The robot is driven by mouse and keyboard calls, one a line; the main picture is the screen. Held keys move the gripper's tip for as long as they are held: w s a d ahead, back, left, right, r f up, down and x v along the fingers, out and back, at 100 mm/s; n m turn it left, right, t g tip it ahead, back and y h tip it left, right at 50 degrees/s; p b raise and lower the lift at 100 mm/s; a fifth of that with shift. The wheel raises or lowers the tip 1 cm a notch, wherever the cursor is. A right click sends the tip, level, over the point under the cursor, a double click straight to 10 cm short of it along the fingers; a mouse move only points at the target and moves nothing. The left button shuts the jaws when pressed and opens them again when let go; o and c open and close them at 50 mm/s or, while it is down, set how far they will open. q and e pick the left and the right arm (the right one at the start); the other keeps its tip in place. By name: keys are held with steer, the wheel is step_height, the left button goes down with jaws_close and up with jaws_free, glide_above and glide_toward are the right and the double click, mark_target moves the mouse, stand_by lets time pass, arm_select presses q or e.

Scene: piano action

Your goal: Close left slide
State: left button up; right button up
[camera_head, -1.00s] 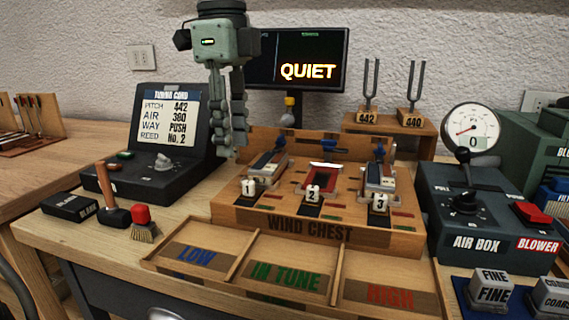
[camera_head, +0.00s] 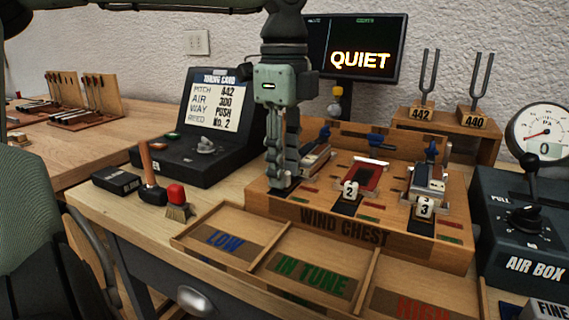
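The wind chest (camera_head: 345,222) is a wooden box with three slides side by side. The left slide (camera_head: 316,158) is a grey metal piece with a blue part at its back. Its number tag is hidden behind my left gripper. My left gripper (camera_head: 281,184) points straight down at the front end of this slide. I cannot tell whether it touches the slide. Its fingers overlap in this view, so their opening is unclear. The middle slide (camera_head: 367,177), tagged 2, has a red opening, and the right slide (camera_head: 428,186) is tagged 3. My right gripper is out of view.
Wooden trays marked LOW (camera_head: 226,239), IN TUNE and HIGH lie in front of the chest. The air box (camera_head: 524,225) is at right.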

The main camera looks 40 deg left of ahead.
arm_select(q)
jaws_close()
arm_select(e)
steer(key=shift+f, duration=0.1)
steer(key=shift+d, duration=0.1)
arm_select(q)
steer(key=shift+w, duration=0.2)
steer(key=shift+w+a, duration=0.2)
steer(key=shift+w, duration=0.15)
steer(key=shift+w+r, duration=0.1)
steer(key=shift+w, duration=0.1)
jaws_free()
steer(key=shift+w, duration=0.1)
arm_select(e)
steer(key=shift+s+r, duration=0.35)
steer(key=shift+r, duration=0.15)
